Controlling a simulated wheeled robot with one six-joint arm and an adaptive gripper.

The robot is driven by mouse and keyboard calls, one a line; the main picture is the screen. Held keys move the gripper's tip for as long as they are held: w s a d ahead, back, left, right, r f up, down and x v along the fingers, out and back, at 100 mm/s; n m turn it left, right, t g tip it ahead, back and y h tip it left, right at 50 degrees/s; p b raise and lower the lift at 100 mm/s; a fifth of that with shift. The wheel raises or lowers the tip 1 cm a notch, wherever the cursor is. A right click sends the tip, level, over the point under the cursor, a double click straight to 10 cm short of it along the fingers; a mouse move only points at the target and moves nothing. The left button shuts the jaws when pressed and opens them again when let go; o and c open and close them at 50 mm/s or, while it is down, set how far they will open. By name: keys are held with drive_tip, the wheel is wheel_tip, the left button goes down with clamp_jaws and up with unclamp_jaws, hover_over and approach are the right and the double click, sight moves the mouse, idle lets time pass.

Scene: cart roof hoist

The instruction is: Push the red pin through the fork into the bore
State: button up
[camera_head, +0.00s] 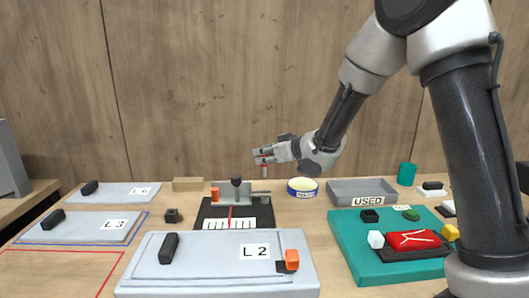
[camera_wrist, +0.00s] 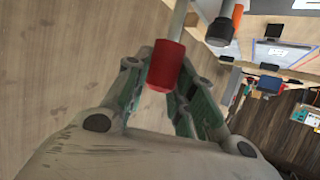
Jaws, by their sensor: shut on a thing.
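My gripper (camera_head: 264,155) is raised above the bench, just right of the grey fixture. It is shut on the red pin (camera_head: 264,168), whose grey shaft points down in the head view. In the wrist view the red head of the pin (camera_wrist: 166,66) sits between the green-padded fingers and its grey shaft runs up out of frame. The grey fixture (camera_head: 222,187) stands on a black base with a white scale and a red line. It carries a black knob (camera_head: 236,181) and an orange part (camera_head: 215,194). I cannot make out the fork or the bore. The pin is apart from the fixture.
A teal tray (camera_head: 345,262) is at front right. A grey L2 panel (camera_head: 210,271) is in front, with L3 (camera_head: 75,229) at left. A wooden block (camera_head: 188,184) lies behind.

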sight(265, 167)
drive_tip(key=shift+f, duration=2.3)
drive_tip(key=shift+f, duration=2.65)
drive_tip(key=o, duration=1.1)
drive_tip(key=v, duration=0.7)
drive_tip(key=shift+s+d, duration=0.25)
